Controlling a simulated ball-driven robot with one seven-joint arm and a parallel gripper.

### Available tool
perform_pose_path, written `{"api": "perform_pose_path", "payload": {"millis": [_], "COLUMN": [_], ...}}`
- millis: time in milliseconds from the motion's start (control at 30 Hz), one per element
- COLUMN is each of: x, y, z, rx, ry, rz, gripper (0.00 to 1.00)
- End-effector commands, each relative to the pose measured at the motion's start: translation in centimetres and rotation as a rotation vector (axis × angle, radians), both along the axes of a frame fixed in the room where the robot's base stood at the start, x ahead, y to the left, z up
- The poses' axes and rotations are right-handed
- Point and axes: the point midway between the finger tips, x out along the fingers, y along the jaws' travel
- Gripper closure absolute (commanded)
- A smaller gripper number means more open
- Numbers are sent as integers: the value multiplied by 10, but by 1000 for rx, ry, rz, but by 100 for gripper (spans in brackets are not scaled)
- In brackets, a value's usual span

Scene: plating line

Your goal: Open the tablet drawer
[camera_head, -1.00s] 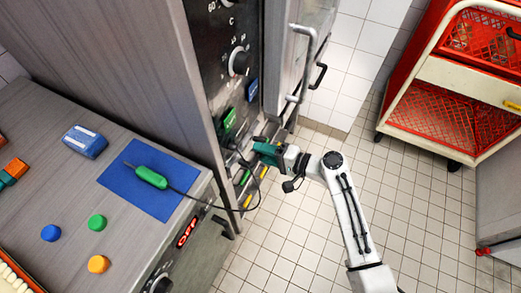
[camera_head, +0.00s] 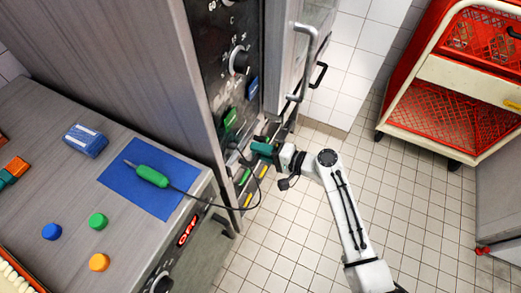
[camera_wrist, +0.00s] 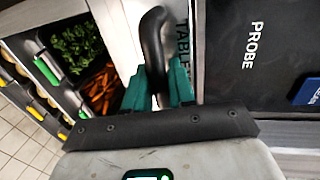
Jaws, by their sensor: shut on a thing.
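The tablet drawer's pale front (camera_wrist: 181,38) shows in the wrist view with a partly hidden label reading "TABLE". A black loop handle (camera_wrist: 155,40) stands out from it. My gripper (camera_wrist: 158,86) has teal fingers on both sides of this handle and is shut on it. In the head view my gripper (camera_head: 263,147) is at the lower front of the tall grey cabinet (camera_head: 130,70). The drawer is mostly hidden there, and I cannot tell how far it stands out.
Containers of greens (camera_wrist: 78,45) and carrots (camera_wrist: 102,90) lie left of the handle. A dark "PROBE" panel (camera_wrist: 252,45) is on the right. A green probe (camera_head: 152,177) with a cable lies on a blue mat (camera_head: 130,198). A red trolley (camera_head: 440,115) stands right; tiled floor between is clear.

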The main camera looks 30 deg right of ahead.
Motion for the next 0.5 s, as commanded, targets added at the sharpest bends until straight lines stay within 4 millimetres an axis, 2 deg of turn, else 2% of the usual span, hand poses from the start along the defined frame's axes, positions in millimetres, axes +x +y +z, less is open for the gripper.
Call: {"api": "perform_pose_path", "payload": {"millis": [333, 500], "x": [-4, -34], "y": [-3, -26], "z": [-1, -2], "rx": [0, 0], "ry": [3, 5], "rz": [-1, -6], "gripper": [100, 100]}}
